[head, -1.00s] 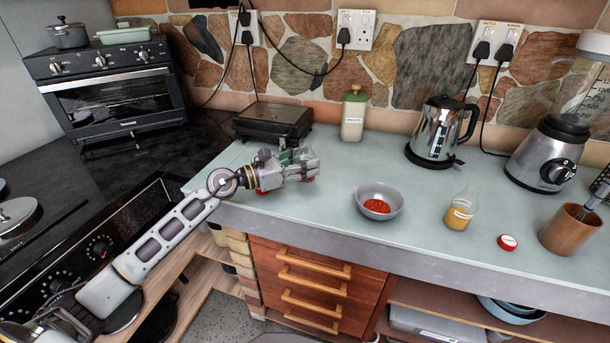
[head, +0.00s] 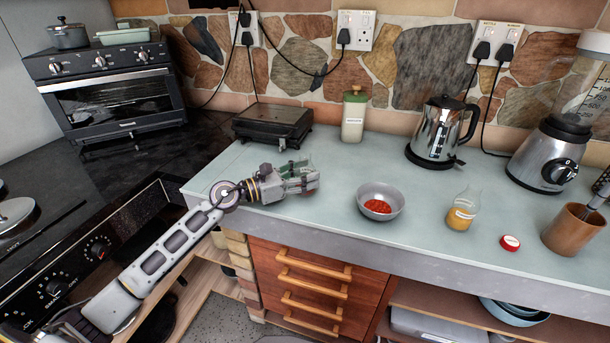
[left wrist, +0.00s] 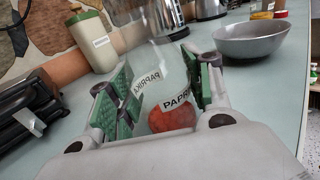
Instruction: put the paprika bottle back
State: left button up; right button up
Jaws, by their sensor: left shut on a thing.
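The paprika bottle (left wrist: 165,92) is clear glass with white labels reading PAPRIKA and red powder low inside. In the left wrist view it stands between the green pads of my left gripper (left wrist: 158,98), which is shut on it. In the head view my left gripper (head: 303,178) is low over the left part of the counter and hides most of the bottle. I cannot tell whether the bottle touches the counter. My right gripper is not in view.
On the counter (head: 300,225) are a grey bowl (head: 395,195) with red contents, a jar with orange-yellow contents (head: 461,212), a red lid (head: 510,242) and a wooden cup (head: 570,232). A black grill (head: 272,122), green-lidded canister (head: 354,118), kettle (head: 435,130) and blender (head: 545,155) stand behind.

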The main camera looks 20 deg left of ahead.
pick_arm(q)
jog(key=shift+f, duration=0.1)
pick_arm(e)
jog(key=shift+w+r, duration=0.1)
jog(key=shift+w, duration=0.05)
pick_arm(q)
jog(key=o, duration=1.1)
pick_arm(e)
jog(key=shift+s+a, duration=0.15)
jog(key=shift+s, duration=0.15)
